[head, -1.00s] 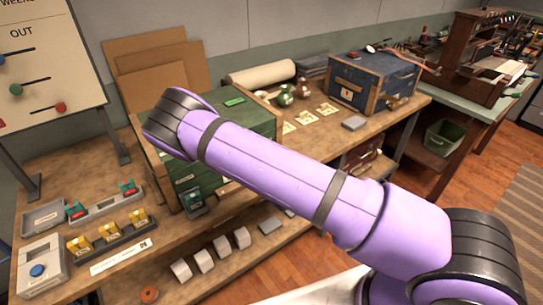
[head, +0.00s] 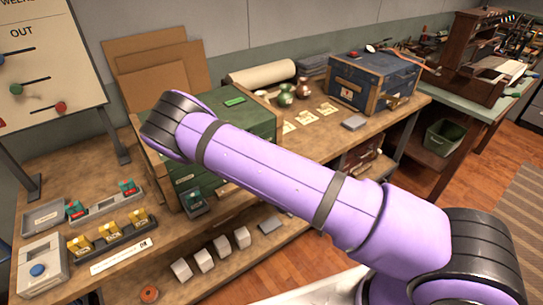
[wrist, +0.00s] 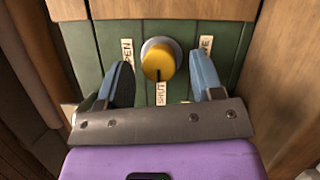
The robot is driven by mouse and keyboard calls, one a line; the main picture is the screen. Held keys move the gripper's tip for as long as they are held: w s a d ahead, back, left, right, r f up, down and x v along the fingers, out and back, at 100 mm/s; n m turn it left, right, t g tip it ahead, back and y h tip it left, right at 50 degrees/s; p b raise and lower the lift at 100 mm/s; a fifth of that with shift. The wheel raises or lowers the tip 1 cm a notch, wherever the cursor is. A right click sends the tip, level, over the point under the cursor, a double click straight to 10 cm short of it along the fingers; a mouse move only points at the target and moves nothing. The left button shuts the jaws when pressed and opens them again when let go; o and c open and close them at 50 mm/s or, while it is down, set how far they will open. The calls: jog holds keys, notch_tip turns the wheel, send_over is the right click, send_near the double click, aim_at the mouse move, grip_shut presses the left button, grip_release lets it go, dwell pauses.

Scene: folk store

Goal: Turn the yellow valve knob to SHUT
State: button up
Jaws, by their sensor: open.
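The yellow valve knob (wrist: 161,57) sits on a pale round base on a green slatted panel (wrist: 232,48) in the wrist view. A dark pointer mark on the knob points down at the SHUT label (wrist: 161,94). An OPEN label (wrist: 127,52) is at the left, and a partly hidden label (wrist: 206,44) is at the right. My gripper (wrist: 161,65) is open, with one blue-grey finger on each side of the knob and a visible gap to each. In the head view my arm hides the gripper and the knob.
A green wooden chest (head: 256,121) stands on the workbench (head: 65,187), partly behind my arm. Wood borders the panel in the wrist view. A blue chest (head: 372,80) stands further right. Trays with yellow and teal blocks (head: 110,231) are at the front left.

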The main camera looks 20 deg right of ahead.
jog(key=s, duration=1)
jog(key=shift+a+f, duration=0.35)
jog(key=shift+f, duration=0.1)
jog(key=shift+w, duration=0.15)
jog(key=w+r+m+g+h, duration=0.2)
jog(key=w+r+m+g, duration=0.2)
jog(key=r+m+g, duration=0.6)
jog(key=s+r+m+y, duration=0.35)
jog(key=r+m, duration=0.25)
jog(key=r, duration=0.8)
jog(key=s+d+r+m+g, duration=0.1)
jog(key=s+d+r, duration=0.3)
jog(key=s+r, duration=0.5)
jog(key=s+d+r+m+g, duration=0.1)
jog(key=s+d+r, duration=0.3)
jog(key=s+r, duration=0.6)
jog(key=s+g, duration=0.1)
jog(key=s, duration=0.7)
jog(key=shift+s+m+g, duration=0.2)
jog(key=shift+m+g, duration=0.1)
jog(key=shift+m, duration=0.1)
jog(key=shift+d+r, duration=0.1)
